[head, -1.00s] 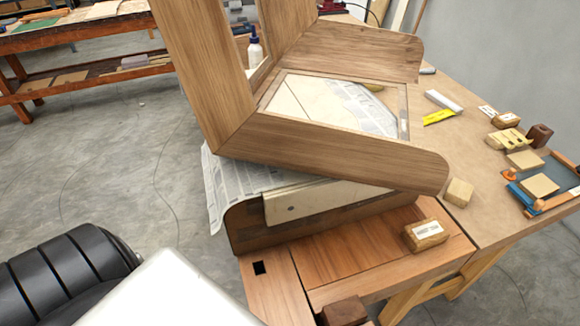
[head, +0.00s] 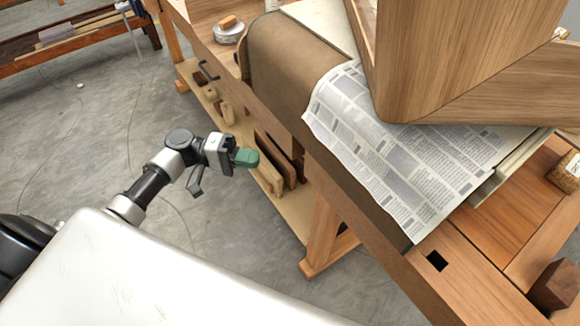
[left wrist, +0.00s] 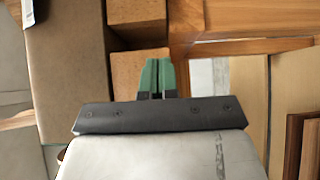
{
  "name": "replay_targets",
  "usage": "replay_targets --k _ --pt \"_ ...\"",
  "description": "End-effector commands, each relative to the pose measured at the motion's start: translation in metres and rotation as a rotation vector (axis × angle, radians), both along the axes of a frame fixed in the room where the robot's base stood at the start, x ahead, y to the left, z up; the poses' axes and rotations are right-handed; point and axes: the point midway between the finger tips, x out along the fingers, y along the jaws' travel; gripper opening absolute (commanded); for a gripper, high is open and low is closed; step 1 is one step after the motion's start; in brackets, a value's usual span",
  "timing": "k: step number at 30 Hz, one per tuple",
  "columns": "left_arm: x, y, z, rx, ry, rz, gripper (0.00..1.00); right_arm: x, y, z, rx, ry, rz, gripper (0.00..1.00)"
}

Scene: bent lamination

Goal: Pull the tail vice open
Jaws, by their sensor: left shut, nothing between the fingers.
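My left gripper (head: 245,157) shows in the head view with green fingertips closed together and empty. It is apart from the workbench, in front of its side and over the floor. The green fingers also show in the left wrist view (left wrist: 157,78). The reddish-wood end of the bench (head: 470,272) is at the lower right of the head view, with a square dark hole in it. A dark wooden block (head: 556,285) stands at its right edge. I cannot tell clearly which part is the tail vice or how far its jaw stands open. My right gripper is out of view.
A large bent wooden piece (head: 470,60) lies over newspaper (head: 385,150) on the bench. The newspaper hangs over the side. A low shelf (head: 228,135) with wooden tools runs beneath the bench.

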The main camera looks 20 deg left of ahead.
Motion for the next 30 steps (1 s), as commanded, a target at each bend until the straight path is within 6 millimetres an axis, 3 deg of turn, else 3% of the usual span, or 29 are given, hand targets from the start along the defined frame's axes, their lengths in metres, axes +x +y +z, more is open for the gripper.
replay_targets --k 5,18,30 --pt "0.002 -0.014 0.01 -0.024 -0.013 -0.018 0.0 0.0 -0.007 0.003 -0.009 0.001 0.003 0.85" --pt "0.016 -0.086 0.009 -0.022 -0.011 -0.014 0.0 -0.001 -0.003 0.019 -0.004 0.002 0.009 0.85" --pt "0.018 -0.098 0.007 -0.019 -0.01 -0.013 0.0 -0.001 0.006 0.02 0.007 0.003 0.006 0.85"
